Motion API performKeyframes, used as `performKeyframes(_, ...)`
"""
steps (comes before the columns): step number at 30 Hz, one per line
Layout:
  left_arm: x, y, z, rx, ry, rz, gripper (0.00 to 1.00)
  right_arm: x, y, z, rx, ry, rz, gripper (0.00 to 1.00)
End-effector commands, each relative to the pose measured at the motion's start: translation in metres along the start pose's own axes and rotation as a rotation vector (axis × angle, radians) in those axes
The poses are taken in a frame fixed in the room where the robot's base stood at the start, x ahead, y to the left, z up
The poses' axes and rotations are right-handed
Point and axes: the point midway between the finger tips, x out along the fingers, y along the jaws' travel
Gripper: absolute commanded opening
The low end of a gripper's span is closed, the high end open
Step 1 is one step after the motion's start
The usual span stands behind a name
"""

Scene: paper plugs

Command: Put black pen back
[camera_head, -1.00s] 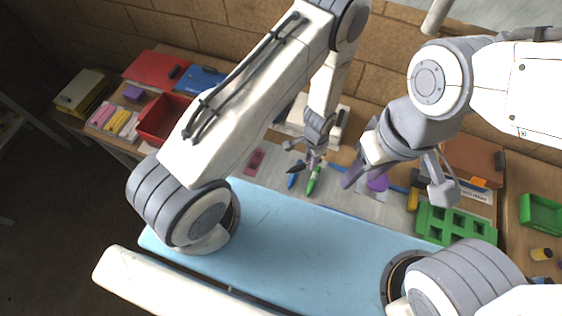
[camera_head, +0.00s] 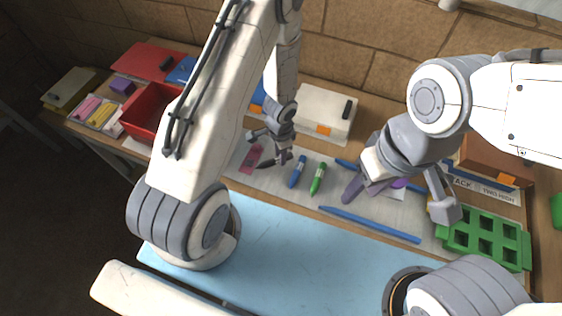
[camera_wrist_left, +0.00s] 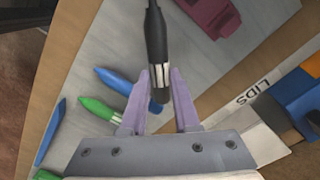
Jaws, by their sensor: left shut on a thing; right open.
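My left gripper (camera_head: 285,158) is shut on a black pen (camera_head: 265,164). In the left wrist view the black pen (camera_wrist_left: 156,45) has a silver band and sits between the two purple fingers (camera_wrist_left: 156,98), pointing away from my palm. Its far end is cut off by the top edge of that view. In the head view the pen is above the grey mat, left of a blue pen (camera_head: 297,170) and a green pen (camera_head: 318,178). My right gripper (camera_head: 400,203) is open and empty over the mat's right part.
A pink-red object (camera_head: 251,158) lies left on the grey mat (camera_head: 285,188). A long blue stick (camera_head: 370,224) lies along its front edge. A green block with square holes (camera_head: 485,238) stands right. A white box (camera_head: 322,110) and a red tray (camera_head: 147,112) stand behind and left.

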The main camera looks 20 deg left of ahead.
Motion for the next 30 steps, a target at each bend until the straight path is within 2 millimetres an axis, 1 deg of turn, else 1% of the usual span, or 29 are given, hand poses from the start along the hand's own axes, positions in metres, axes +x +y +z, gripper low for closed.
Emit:
performKeyframes(1, 0.015, 0.0, 0.0, 0.001, 0.0, 0.0, 0.0, 0.015, 0.001, 0.001, 0.0, 0.0, 0.0, 0.5)
performKeyframes(4, 0.026, 0.0, 0.0, 0.002, 0.0, 0.0, 0.0, 0.026, 0.002, 0.002, -0.001, -0.001, 0.0, 0.5)
performKeyframes(14, 0.026, 0.0, 0.0, 0.001, 0.0, 0.0, 0.0, 0.025, 0.002, 0.002, -0.001, 0.0, 0.0, 0.5)
performKeyframes(15, 0.026, 0.0, 0.0, 0.001, 0.0, 0.0, 0.37, 0.025, 0.002, 0.002, -0.001, 0.0, 0.0, 0.5)
performKeyframes(17, 0.025, 0.0, 0.0, 0.001, 0.0, 0.0, 0.6, 0.025, 0.002, 0.001, -0.001, 0.0, 0.0, 0.5)
performKeyframes(26, 0.025, 0.0, 0.0, 0.001, 0.0, 0.0, 0.6, 0.025, 0.002, 0.002, -0.001, 0.0, 0.0, 0.5)
performKeyframes(30, 0.021, 0.0, 0.0, 0.001, 0.0, 0.0, 0.6, 0.021, 0.002, 0.001, -0.001, 0.0, 0.0, 0.5)
